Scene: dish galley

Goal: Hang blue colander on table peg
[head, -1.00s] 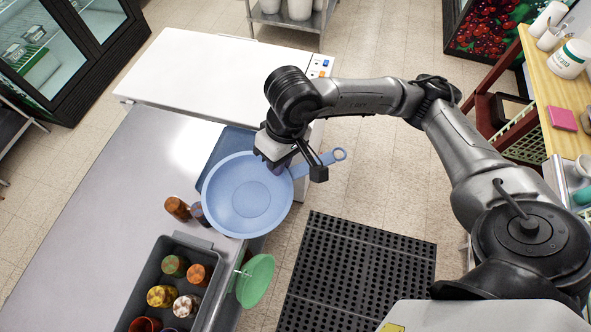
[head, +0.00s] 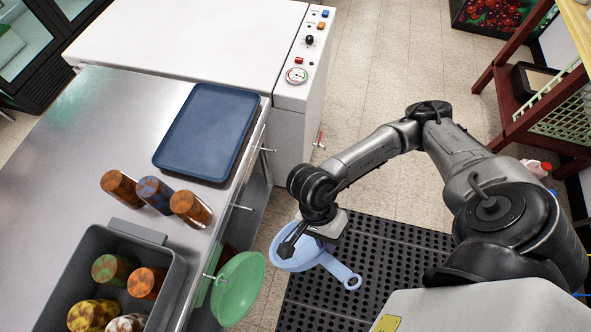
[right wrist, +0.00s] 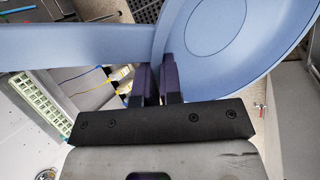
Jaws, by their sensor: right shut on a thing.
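The blue colander (head: 284,260) is off the table's right side, above the black floor mat, tilted, with its ringed handle (head: 352,282) toward the lower right. My right gripper (head: 320,243) is shut on it near where handle meets bowl. In the right wrist view the fingers (right wrist: 157,86) pinch it there, with the bowl (right wrist: 232,45) to the right and the handle (right wrist: 70,42) to the left. Two bare pegs, a far one (head: 267,149) and a middle one (head: 242,207), stick out from the table's right side. My left gripper is out of view.
A green colander (head: 242,290) hangs at the nearest peg (head: 208,276). A blue tray (head: 207,130), several patterned cups (head: 118,187) and a grey bin (head: 178,275) of cups stand on the steel table (head: 110,130). A white machine (head: 190,35) adjoins its far end.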

